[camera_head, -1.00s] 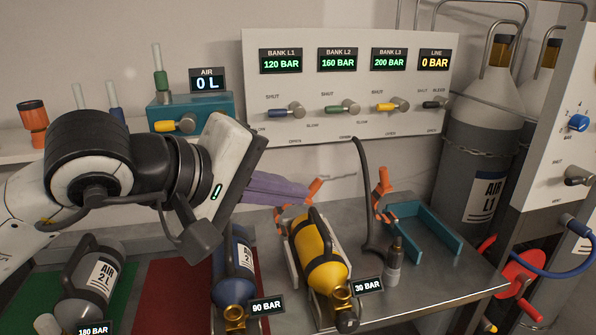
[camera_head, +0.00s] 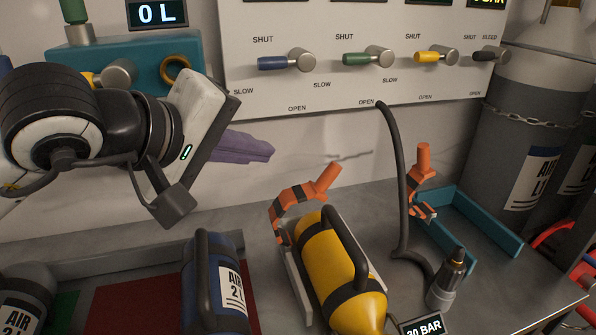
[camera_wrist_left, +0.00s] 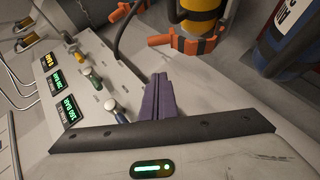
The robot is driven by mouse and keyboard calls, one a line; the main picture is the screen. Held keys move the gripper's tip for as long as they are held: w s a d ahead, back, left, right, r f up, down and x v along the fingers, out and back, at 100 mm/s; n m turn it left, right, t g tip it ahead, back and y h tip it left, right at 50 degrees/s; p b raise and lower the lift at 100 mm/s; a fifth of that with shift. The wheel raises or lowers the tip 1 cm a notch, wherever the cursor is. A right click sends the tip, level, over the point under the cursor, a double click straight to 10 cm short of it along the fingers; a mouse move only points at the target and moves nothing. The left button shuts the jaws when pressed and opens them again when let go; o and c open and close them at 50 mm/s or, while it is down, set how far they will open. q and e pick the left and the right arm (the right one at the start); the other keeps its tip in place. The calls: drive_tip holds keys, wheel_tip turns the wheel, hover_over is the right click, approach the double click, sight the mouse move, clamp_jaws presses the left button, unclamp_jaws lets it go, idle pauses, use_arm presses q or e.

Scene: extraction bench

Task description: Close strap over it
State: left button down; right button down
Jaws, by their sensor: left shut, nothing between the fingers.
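The yellow cylinder (camera_head: 335,262) lies in a pale cradle (camera_head: 292,275) on the bench. An orange strap with dark bands (camera_head: 290,205) arches up at the cylinder's far end, its orange handle (camera_head: 328,180) sticking up to the right. The strap is not seen lying across the cylinder's top. My left gripper (camera_head: 264,150), with purple fingers, is shut and empty, left of and above the strap handle in the head view. In the left wrist view, the fingers (camera_wrist_left: 161,82) point toward the strap (camera_wrist_left: 195,45) with a gap between. My right gripper is out of view.
A blue cylinder (camera_head: 212,290) lies left of the yellow one. A dark hose (camera_head: 400,180), a small bottle (camera_head: 446,280) and a teal bracket (camera_head: 480,235) with another orange strap (camera_head: 422,190) stand to the right. The valve panel (camera_head: 300,95) is behind.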

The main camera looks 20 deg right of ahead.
use_arm(q)
drive_tip(key=s+d+f+p+x, duration=0.1)
drive_tip(key=s+p+x, duration=0.1)
drive_tip(key=x, duration=1)
drive_tip(key=shift+d+f, duration=0.2)
drive_tip(key=shift+d, duration=0.3)
drive_tip(key=shift+s, duration=0.1)
